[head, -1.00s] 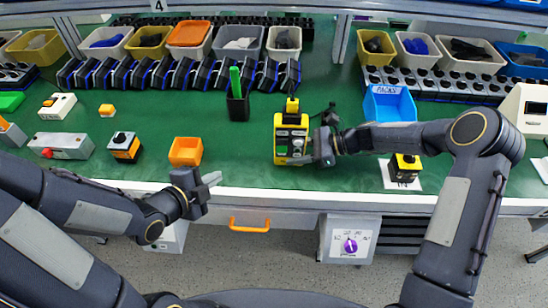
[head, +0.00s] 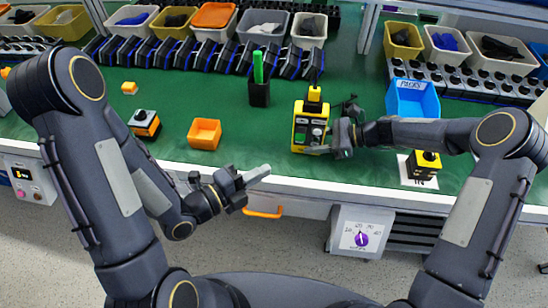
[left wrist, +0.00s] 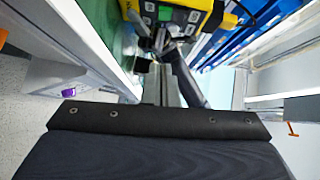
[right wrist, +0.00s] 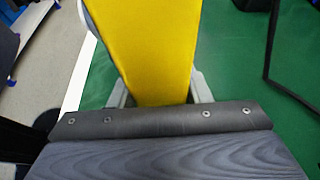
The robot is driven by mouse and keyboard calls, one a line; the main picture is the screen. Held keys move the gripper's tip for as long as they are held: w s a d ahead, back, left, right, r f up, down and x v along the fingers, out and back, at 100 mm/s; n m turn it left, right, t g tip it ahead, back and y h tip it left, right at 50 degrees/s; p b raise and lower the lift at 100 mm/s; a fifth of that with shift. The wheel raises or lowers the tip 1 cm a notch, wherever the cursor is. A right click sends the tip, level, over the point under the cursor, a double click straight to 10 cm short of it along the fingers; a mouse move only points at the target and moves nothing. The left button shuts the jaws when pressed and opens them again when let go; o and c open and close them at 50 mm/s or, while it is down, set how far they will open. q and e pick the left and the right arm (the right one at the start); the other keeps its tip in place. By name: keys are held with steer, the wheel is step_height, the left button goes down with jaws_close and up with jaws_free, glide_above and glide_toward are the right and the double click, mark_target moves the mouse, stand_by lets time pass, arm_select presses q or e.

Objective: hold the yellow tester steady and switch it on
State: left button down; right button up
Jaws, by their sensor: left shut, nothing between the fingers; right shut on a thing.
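The yellow tester (head: 310,124), with a dark face and pale buttons, is on the green bench near its front edge. My right gripper (head: 336,138) is shut on the tester's right side. In the right wrist view the tester's yellow body (right wrist: 152,55) fills the space between the fingers. My left gripper (head: 257,173) is shut and empty, in front of the bench edge, left of and nearer than the tester. In the left wrist view its fingers (left wrist: 162,85) are together, and the tester (left wrist: 185,12) shows beyond them at the top.
An orange open box (head: 204,134) stands left of the tester, and a black holder with a green pen (head: 259,92) stands behind it. A blue bin (head: 410,100) and a yellow-black block (head: 424,163) are to the right. An orange drawer handle (head: 263,212) is below.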

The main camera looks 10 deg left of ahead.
mark_target(304, 140)
arm_select(q)
steer(key=x, duration=0.8)
steer(key=shift+w+d, duration=0.2)
steer(key=shift+d, duration=0.15)
steer(key=w, duration=0.3)
steer(key=shift+w+f, duration=0.3)
steer(key=shift+w, duration=0.35)
